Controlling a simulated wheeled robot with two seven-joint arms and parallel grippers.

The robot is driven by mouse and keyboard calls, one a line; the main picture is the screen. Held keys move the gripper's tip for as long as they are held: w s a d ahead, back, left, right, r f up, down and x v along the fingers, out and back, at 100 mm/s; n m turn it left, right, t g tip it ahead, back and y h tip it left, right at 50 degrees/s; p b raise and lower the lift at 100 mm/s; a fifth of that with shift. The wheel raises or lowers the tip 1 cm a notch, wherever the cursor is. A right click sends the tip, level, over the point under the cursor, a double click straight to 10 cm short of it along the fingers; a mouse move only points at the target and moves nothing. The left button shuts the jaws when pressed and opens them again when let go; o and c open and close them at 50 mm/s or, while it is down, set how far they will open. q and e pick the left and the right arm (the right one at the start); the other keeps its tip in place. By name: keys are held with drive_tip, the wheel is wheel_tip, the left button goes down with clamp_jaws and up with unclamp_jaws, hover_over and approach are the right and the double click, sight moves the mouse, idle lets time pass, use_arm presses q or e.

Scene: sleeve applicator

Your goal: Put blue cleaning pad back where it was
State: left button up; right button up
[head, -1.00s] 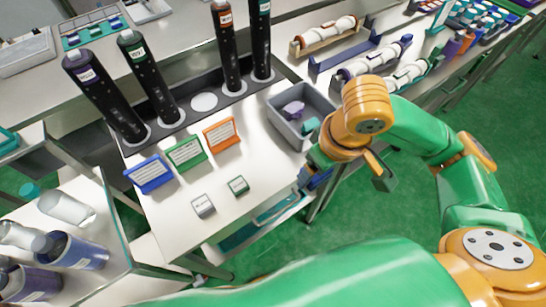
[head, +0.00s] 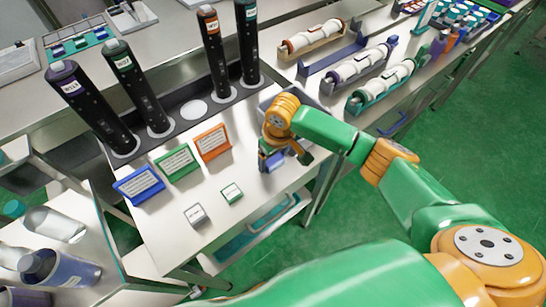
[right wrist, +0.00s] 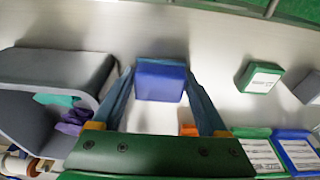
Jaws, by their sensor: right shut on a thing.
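The blue cleaning pad (head: 275,161) is between the fingers of my right gripper (head: 286,157), over the white table just in front of the grey bin (head: 264,104). In the right wrist view the blue pad (right wrist: 160,82) sits between the two fingertips of the gripper (right wrist: 160,90), with bare table around it. I cannot tell whether it touches the table. The grey bin (right wrist: 55,65) lies to the left there, with a teal pad (right wrist: 55,99) and a purple pad (right wrist: 74,121) inside. My left gripper is not in view.
A green block (head: 231,193) and a grey block (head: 195,214) lie on the table. Blue (head: 138,186), green (head: 177,163) and orange (head: 212,142) card stands are behind them. Tall dark cylinders stand in the rear tray (head: 175,121). Bare table lies between blocks and gripper.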

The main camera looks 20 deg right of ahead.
drive_tip(key=shift+f, duration=0.15)
drive_tip(key=o, duration=1)
drive_tip(key=shift+o, duration=0.2)
wheel_tip(320, 180, up, 12)
drive_tip(key=s, duration=0.1)
drive_tip(key=shift+s+d, duration=0.3)
drive_tip(key=shift+s, duration=0.1)
